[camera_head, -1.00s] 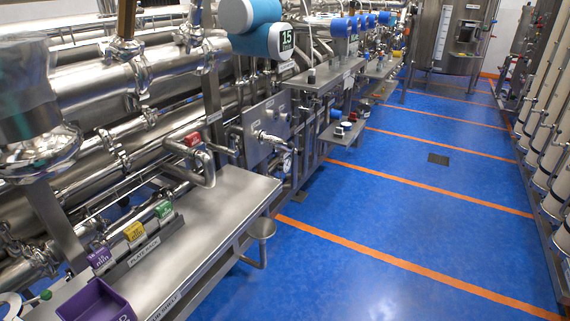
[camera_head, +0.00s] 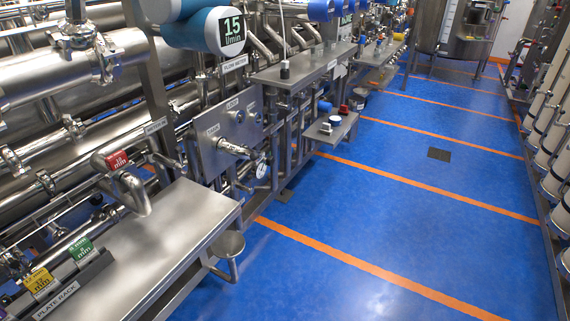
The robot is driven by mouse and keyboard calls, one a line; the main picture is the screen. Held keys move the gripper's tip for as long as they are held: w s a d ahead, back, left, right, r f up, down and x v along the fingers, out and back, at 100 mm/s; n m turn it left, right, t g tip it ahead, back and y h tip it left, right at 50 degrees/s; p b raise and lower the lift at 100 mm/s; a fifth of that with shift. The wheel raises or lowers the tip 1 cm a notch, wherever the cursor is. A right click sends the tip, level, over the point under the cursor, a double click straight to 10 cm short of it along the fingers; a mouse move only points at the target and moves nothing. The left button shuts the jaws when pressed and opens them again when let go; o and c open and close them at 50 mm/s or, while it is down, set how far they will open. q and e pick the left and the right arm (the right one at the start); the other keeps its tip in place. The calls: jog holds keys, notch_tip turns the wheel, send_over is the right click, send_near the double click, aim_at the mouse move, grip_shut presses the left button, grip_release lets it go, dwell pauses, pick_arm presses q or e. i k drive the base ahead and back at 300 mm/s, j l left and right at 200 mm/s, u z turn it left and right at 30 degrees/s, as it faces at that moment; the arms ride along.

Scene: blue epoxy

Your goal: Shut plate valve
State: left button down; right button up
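I cannot tell for certain which fitting is the plate valve. A red tag (camera_head: 117,160) marked "mm" sits on a bent steel pipe (camera_head: 134,193) at the left end of the steel shelf. A grey steel panel (camera_head: 212,143) behind the shelf carries a metal fitting with a handle (camera_head: 236,149), small knobs and labels too small to read surely. Neither of my grippers is in view.
The steel shelf (camera_head: 150,240) juts out at the lower left, with a round steel seat-like disc (camera_head: 227,244) at its corner. A blue and white flow meter (camera_head: 215,30) reading 15 l/min hangs above. The blue floor (camera_head: 400,200) to the right is clear.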

aim_at(251, 190)
jog(key=i+l, duration=0.3)
jog(key=i+l+z, duration=0.1)
jog(key=i+l, duration=0.2)
jog(key=i, duration=0.2)
jog(key=i+l, duration=0.25)
jog(key=i, duration=0.15)
